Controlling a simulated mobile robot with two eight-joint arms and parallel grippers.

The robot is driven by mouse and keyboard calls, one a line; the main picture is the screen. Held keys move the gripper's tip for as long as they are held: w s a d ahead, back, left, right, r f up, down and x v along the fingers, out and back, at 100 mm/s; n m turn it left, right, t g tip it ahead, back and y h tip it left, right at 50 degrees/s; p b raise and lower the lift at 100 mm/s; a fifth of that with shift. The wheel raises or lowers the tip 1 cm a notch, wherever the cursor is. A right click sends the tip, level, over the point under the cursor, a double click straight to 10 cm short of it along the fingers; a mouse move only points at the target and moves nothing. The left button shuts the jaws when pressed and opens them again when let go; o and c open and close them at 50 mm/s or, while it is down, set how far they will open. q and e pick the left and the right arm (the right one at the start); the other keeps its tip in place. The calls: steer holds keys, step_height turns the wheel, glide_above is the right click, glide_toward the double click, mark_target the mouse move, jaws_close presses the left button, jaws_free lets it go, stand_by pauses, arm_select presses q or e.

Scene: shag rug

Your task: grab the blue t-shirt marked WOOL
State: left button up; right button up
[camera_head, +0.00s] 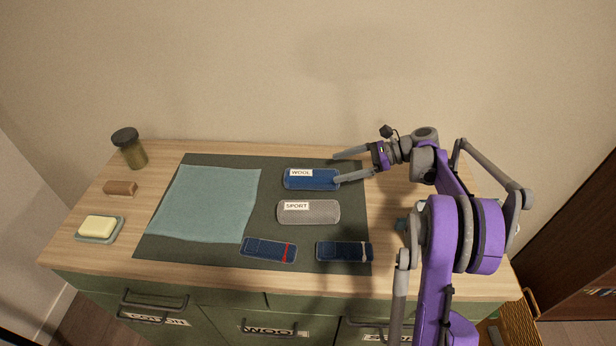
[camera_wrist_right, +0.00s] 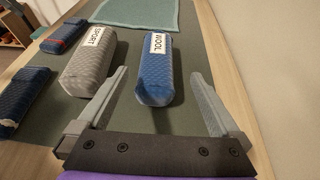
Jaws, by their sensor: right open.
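The blue t-shirt marked WOOL (camera_head: 313,182) is a folded, rounded roll with a white label, lying at the back of the dark green mat (camera_head: 270,210). It also shows in the right wrist view (camera_wrist_right: 155,75), ahead of and between the fingers. My right gripper (camera_head: 345,167) is open at the right end of the blue roll, one finger behind it and the other near its front right side. In the right wrist view my right gripper (camera_wrist_right: 160,95) is empty, with gaps on both sides of the roll. My left gripper is not in view.
A grey roll marked SPORT (camera_head: 309,212) lies just in front of the blue one. Two dark blue folded items (camera_head: 268,250) (camera_head: 344,251) lie at the mat's front edge. A teal cloth (camera_head: 205,203) covers the left. A jar (camera_head: 130,149), brown block (camera_head: 120,188) and soap dish (camera_head: 100,229) stand at far left.

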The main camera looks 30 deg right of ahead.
mark_target(312, 176)
steer(key=x, duration=0.9)
steer(key=shift+s+a+f, duration=0.15)
steer(key=shift+a+f, duration=0.1)
steer(key=shift+a, duration=0.05)
steer(key=c, duration=1.5)
